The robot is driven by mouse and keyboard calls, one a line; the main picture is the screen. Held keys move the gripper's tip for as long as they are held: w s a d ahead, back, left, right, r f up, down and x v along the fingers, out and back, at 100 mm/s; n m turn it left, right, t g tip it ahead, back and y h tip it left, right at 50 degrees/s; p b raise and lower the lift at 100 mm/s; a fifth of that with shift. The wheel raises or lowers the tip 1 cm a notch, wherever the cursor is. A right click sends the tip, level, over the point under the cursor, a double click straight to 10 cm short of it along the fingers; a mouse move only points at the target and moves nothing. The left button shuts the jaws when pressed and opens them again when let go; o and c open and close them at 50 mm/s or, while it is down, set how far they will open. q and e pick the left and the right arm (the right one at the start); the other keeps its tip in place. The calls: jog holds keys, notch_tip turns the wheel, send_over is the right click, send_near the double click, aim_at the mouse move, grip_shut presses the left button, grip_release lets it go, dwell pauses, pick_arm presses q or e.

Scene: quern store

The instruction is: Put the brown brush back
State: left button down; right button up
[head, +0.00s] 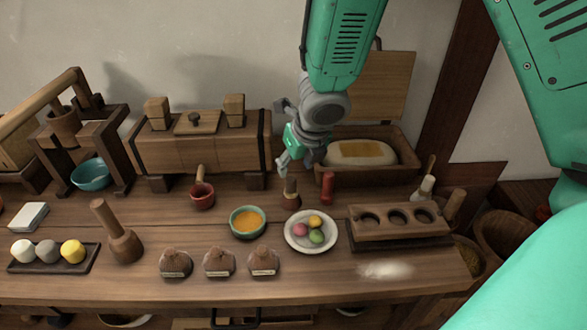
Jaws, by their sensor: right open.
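A small brown upright piece (291,195), which looks like the brown brush, stands on the wooden table behind the plate of coloured balls. Its upper end is partly hidden by my right gripper (288,165). The right gripper points down just above it, with its jaws open. I cannot tell whether the fingers touch it. A white-ended brush (424,188) stands farther right, behind a wooden block with round holes (398,218). My left gripper is not in view.
A red cylinder (328,187) stands close to the right of the brown piece. A plate (299,243) with coloured balls and a teal bowl (240,233) of orange powder sit in front. A wooden box (386,138) with an open lid stands behind. White powder (386,270) lies near the front right.

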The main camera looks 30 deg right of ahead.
jog(key=shift+d+p+v, duration=0.15)
jog(key=shift+p+v, duration=0.1)
jog(key=shift+v, duration=0.5)
jog(key=shift+d+p+v, duration=0.15)
jog(key=shift+p+v, duration=0.05)
jog(key=shift+v, duration=0.5)
jog(key=shift+a, duration=0.1)
